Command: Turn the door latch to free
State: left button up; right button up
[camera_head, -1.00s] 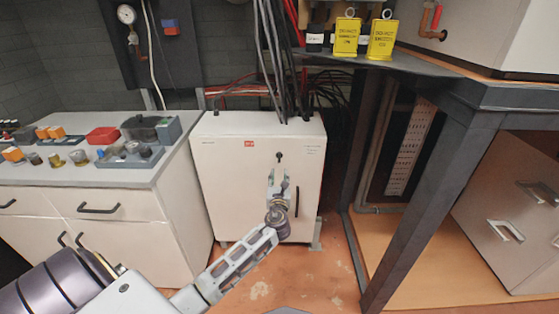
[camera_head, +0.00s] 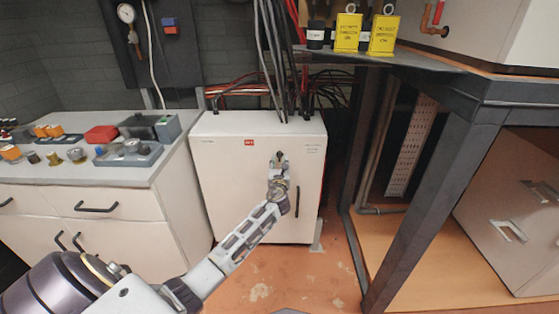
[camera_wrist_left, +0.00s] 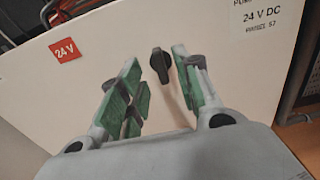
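The door latch (camera_wrist_left: 160,66) is a small dark knob on the white cabinet door. In the left wrist view it lies beyond and between the tips of my left gripper (camera_wrist_left: 155,75), whose green-padded fingers stand apart. In the head view the latch (camera_head: 280,154) shows just above my left gripper (camera_head: 279,165), which is in front of the white cabinet (camera_head: 225,180). The fingers are not closed on the latch; whether they touch it I cannot tell. My right gripper is not in view.
A dark vertical door handle (camera_head: 297,202) is on the cabinet below right. Cables (camera_head: 270,70) run down into its top. A bench with parts (camera_head: 95,175) stands at left, and a dark metal table frame (camera_head: 440,190) at right.

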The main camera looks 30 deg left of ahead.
aim_at(279, 158)
pick_arm(q)
jog(key=shift+b+x, duration=0.3)
jog(key=shift+x, duration=0.85)
jog(key=shift+w+a, duration=0.35)
jog(key=shift+w, duration=0.25)
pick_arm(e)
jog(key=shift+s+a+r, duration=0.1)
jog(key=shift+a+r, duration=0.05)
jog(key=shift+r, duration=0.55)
pick_arm(q)
jog(key=shift+c, duration=0.5)
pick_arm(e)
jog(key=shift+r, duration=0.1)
pick_arm(q)
grip_shut()
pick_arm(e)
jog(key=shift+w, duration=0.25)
